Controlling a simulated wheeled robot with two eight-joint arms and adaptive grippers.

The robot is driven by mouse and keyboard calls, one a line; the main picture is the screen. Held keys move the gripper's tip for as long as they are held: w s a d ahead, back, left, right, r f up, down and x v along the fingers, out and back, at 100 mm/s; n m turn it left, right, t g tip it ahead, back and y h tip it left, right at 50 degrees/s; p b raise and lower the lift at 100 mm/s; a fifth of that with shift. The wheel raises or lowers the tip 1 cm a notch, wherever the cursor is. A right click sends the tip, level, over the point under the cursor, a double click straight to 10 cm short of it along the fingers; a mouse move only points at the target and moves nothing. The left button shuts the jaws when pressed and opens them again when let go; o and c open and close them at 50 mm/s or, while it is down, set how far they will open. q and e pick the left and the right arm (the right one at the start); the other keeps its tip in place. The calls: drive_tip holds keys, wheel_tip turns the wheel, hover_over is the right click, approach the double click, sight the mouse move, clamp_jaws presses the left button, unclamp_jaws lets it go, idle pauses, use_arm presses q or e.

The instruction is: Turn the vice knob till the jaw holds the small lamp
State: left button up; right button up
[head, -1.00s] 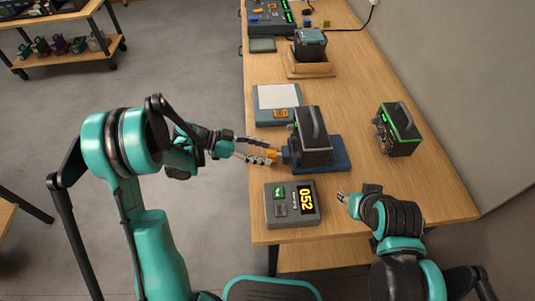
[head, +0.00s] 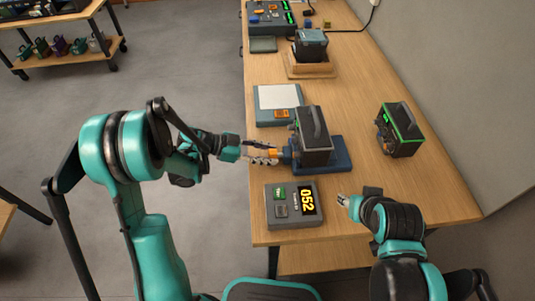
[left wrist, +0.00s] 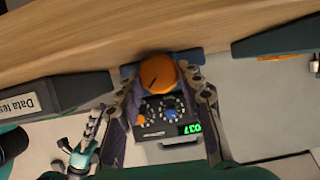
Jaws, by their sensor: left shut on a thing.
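The small lamp, a dark box with a top handle (head: 313,128), sits upright on the blue vice (head: 342,166). In the left wrist view the lamp's face (left wrist: 163,128) has small dials and a green display, upside down. The orange vice knob (head: 273,153) sticks out on the left side; it also shows large in the left wrist view (left wrist: 157,73). My left gripper (head: 268,157) is shut on the knob from the left, fingers on either side. My right gripper (head: 343,200) hovers near the table's front right; its opening is unclear.
A grey readout box (head: 294,204) showing 052 stands in front of the vice. A second dark lamp with green trim (head: 401,130) stands to the right. A pad with white sheet (head: 278,101) and a device on a wooden stand (head: 311,58) lie behind.

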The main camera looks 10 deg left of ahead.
use_arm(q)
drive_tip(key=shift+s+m+t+b, duration=0.2)
drive_tip(key=shift+m+t+b, duration=0.55)
drive_tip(key=shift+m, duration=0.45)
drive_tip(key=o, duration=1.2)
drive_tip(key=shift+c, duration=0.2)
drive_tip(key=v, duration=1.2)
drive_tip(key=shift+d, duration=0.1)
